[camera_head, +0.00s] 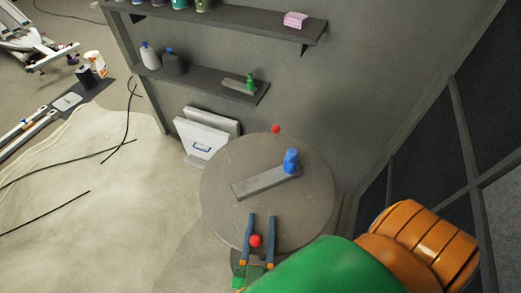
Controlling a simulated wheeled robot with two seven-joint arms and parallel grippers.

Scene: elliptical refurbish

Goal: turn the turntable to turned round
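The turntable (235,170) is a grey round disc low in front of the shelf wall. A grey bar with a blue upright piece (290,162) lies across its top. One red knob (276,128) is at the far rim, and another red knob (255,241) is at the near rim. The green and orange arm covers the lower right.
A wall shelf (190,80) with bottles and a grey bar with a green piece stands behind the turntable. White panels (205,130) lean beside it. A dark panelled wall (440,140) is close on the right. Cables lie on the floor at left.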

